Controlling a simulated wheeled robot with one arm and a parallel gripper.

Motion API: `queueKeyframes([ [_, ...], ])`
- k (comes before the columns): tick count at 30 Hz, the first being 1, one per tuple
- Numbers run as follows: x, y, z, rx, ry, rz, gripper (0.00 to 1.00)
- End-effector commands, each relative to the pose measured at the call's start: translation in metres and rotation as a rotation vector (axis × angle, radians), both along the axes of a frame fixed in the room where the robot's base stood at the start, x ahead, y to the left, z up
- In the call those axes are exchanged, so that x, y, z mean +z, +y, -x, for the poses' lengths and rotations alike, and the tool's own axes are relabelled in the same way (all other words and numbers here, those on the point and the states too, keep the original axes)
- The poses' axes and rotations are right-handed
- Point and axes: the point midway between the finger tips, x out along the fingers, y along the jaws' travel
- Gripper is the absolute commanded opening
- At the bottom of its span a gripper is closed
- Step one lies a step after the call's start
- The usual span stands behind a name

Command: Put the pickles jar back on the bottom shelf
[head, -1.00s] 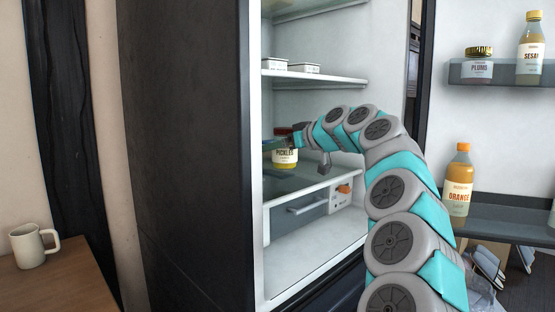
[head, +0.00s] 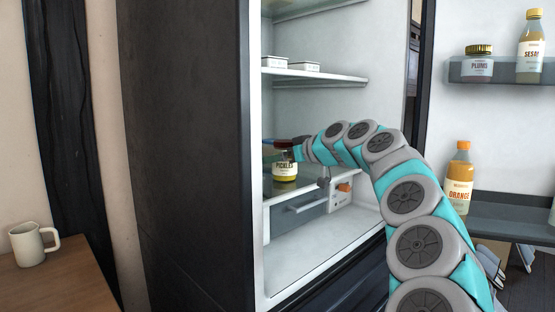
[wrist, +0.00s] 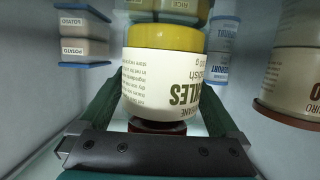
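The pickles jar (head: 284,172) has a cream label, a yellow-green base and a dark red lid. In the head view it is upright inside the open fridge, over the glass shelf (head: 272,192) above the drawer. I cannot tell whether its base touches the glass. My gripper (head: 285,149) has a finger on each side of the jar near its lid. In the wrist view the jar (wrist: 165,85) appears upside down between the green fingers (wrist: 160,112), which look closed on it.
The dark fridge side (head: 185,150) is at left. The open door at right holds a plums jar (head: 479,65) and bottles. Potato tubs (wrist: 84,35) and other containers crowd the wrist view.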

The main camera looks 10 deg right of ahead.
Motion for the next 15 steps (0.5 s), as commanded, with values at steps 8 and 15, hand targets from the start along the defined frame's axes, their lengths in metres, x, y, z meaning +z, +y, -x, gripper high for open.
queueKeyframes([
  [8, 0.001, 0.0, 0.0, 0.0, 0.001, 0.001, 1.0],
  [15, 0.008, -0.013, 0.016, -0.002, -0.001, 0.0, 1.0],
])
